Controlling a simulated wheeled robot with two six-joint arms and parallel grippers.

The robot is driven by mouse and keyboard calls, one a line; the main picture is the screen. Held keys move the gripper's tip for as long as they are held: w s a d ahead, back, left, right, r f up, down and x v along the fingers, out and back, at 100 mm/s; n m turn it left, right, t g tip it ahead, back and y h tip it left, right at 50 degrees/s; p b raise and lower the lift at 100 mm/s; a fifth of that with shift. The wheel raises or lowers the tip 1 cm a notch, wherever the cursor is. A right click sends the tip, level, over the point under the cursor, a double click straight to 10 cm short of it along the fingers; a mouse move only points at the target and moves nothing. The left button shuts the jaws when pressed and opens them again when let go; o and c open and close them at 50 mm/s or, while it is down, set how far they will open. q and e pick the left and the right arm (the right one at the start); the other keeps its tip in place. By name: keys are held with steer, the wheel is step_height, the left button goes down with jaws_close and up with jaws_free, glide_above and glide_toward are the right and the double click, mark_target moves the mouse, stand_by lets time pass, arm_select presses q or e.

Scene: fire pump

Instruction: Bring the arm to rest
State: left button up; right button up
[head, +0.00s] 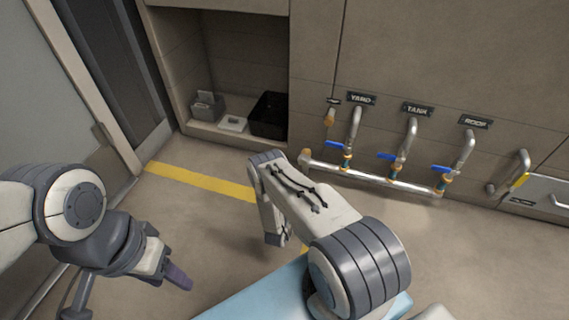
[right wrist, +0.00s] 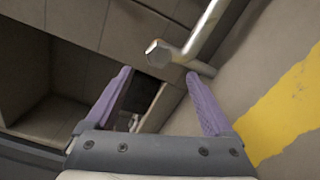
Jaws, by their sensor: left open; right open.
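My left gripper (head: 177,277) shows at the lower left of the head view, with a purple finger pointing down and right over the floor. It holds nothing that I can see. My right arm (head: 310,210) reaches forward in the middle of the head view, and its gripper is hidden there behind the arm. In the right wrist view my right gripper (right wrist: 158,73) has its two purple fingers spread apart with nothing between them. Beyond the fingers is the capped end of the metal pipe (right wrist: 160,52), apart from them.
The pipe manifold (head: 370,178) with blue valve handles runs low along the wall under the YARD, TANK and ROOF labels. A wall recess (head: 205,128) holds a black bin (head: 269,115) and a grey box (head: 207,106). A yellow floor stripe (head: 200,180) crosses open floor.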

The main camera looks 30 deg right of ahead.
steer(key=w+a+r+m+y+p, duration=0.3)
steer(key=w+a+r+y+p, duration=0.2)
steer(key=w+a+r+y, duration=0.85)
steer(key=s+a+r+g+y+p, duration=0.1)
steer(key=s+a+r+g, duration=0.15)
steer(key=a+r, duration=0.75)
steer(key=s+a+r+g+y+p, duration=0.15)
steer(key=s+a+r, duration=0.25)
steer(key=a+r, duration=0.6)
steer(key=s+a+r+m+g+p, duration=0.1)
steer(key=s+a+r+g, duration=0.2)
steer(key=s, duration=0.4)
steer(key=s+a+r+p, duration=0.1)
steer(key=s+a+r, duration=0.35)
steer(key=s, duration=0.25)
steer(key=s+d+r+g+h+p, duration=0.15)
steer(key=s+d+r, duration=0.25)
steer(key=s, duration=0.6)
steer(key=s+d+r+g+y+p, duration=0.1)
steer(key=s+d+r+g+p, duration=0.3)
steer(key=s, duration=0.7)
step_height(320, 180, up, 39)
steer(key=m+p, duration=0.1)
steer(key=p, duration=3.4)
steer(key=shift+s+a+f+t+h, duration=0.15)
steer(key=shift+a+f+t+h, duration=0.05)
steer(key=shift+a+t+h, duration=0.2)
